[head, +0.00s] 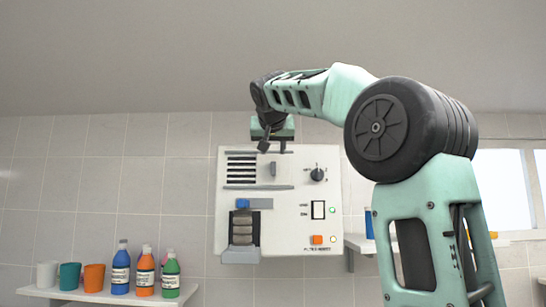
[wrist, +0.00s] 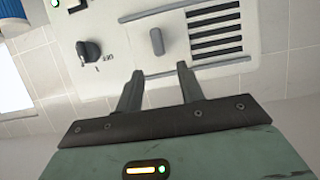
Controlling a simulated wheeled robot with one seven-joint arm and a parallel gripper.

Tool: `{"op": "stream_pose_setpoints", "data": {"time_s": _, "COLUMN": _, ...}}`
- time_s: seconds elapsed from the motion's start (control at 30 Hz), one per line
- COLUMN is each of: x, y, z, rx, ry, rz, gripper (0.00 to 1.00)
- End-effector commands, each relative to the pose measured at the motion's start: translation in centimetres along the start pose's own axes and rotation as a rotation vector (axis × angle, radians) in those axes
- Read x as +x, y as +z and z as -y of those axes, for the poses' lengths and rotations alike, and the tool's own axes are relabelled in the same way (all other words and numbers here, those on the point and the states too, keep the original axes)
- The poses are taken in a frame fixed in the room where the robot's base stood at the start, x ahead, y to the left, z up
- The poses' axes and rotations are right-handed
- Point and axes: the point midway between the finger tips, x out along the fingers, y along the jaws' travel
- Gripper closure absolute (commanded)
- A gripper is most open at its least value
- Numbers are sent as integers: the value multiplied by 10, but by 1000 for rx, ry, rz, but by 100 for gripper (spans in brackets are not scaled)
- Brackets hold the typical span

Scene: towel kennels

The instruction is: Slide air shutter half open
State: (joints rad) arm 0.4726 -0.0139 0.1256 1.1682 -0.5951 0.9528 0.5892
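The air shutter's grey tab (head: 273,169) stands on the white wall panel (head: 285,222), just right of the dark vent slots (head: 241,170), between two grey rails. Several slots show uncovered. In the wrist view, which is turned about, the tab (wrist: 157,41) is upright and the slots (wrist: 215,30) lie to its right. My gripper (wrist: 158,70) is open and empty, its two fingers apart. The fingertips appear near the rail, with the tab beyond the gap between them. In the head view my gripper (head: 270,144) is at the panel's top edge, above the tab. Whether it touches the panel is unclear.
A black rotary knob (head: 317,174) sits right of the tab. Lower down are a blue-topped holder (head: 243,204), a rocker switch (head: 318,210) and an orange button (head: 317,240). A left shelf (head: 110,297) bears cups and bottles. Another shelf (head: 352,243) is at right.

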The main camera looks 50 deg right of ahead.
Motion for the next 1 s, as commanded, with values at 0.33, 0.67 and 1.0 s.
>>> {"op": "stream_pose_setpoints", "data": {"time_s": 0.33, "x": 60, "y": -2, "z": 0, "rx": 0, "ry": 0, "rz": 3, "gripper": 62}}
{"op": "stream_pose_setpoints", "data": {"time_s": 0.67, "x": 74, "y": 0, "z": 0, "rx": 1, "ry": -1, "rz": 1, "gripper": 62}}
{"op": "stream_pose_setpoints", "data": {"time_s": 1.0, "x": 73, "y": 0, "z": 0, "rx": 1, "ry": -1, "rz": 1, "gripper": 100}}
